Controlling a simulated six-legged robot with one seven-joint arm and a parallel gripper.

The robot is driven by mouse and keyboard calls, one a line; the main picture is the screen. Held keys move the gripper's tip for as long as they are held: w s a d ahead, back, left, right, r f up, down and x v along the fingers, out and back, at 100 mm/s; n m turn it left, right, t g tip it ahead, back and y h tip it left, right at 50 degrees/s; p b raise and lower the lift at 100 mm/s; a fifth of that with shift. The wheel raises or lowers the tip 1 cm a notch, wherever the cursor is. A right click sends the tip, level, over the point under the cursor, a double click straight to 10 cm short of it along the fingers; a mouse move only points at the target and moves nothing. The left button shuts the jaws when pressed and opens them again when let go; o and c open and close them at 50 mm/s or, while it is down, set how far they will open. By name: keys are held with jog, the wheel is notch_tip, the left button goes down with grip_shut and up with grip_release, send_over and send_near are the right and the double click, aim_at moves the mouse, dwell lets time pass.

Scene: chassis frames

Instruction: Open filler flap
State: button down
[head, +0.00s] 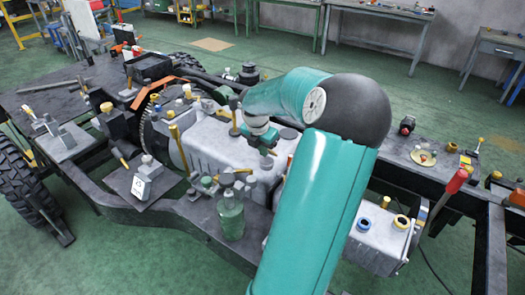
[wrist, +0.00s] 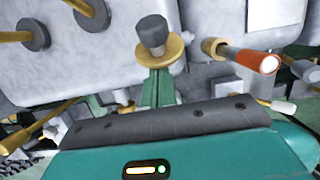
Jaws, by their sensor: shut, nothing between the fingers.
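My gripper (head: 268,148) hangs from my teal arm over the grey metal housing (head: 215,140) in the middle of the chassis. In the wrist view the green fingers of my gripper (wrist: 158,84) are together and hold nothing. Just beyond their tips is a dark knob (wrist: 153,32) on a brass disc; I cannot tell whether they touch. To its right, an orange-red handle (wrist: 250,60) sticks out from a brass collar. I cannot make out for certain which part is the filler flap. My arm hides part of the chassis behind it.
A silver box (head: 372,242) with yellow and blue rings on top is right of my arm. A green bottle-like part (head: 230,215) stands on the near frame rail. A red-handled lever (head: 455,182) rises at the right. Workbenches (head: 380,12) line the back; green floor lies between.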

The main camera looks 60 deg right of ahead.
jog(key=y, duration=0.1)
jog(key=d+r+y, duration=0.1)
jog(key=shift+s+d+y, duration=0.1)
jog(key=shift+d+y, duration=0.2)
jog(key=d+y, duration=0.1)
jog(key=d+t+y, duration=0.1)
jog(key=y, duration=0.1)
jog(key=shift+s+d+r+y, duration=0.1)
jog(key=shift+s+r+y, duration=0.1)
jog(key=shift+y, duration=0.1)
jog(key=shift+d+r, duration=0.1)
jog(key=shift+d, duration=0.15)
jog(key=shift+s+d, duration=0.1)
jog(key=shift+d, duration=0.05)
jog(key=shift+a, duration=0.25)
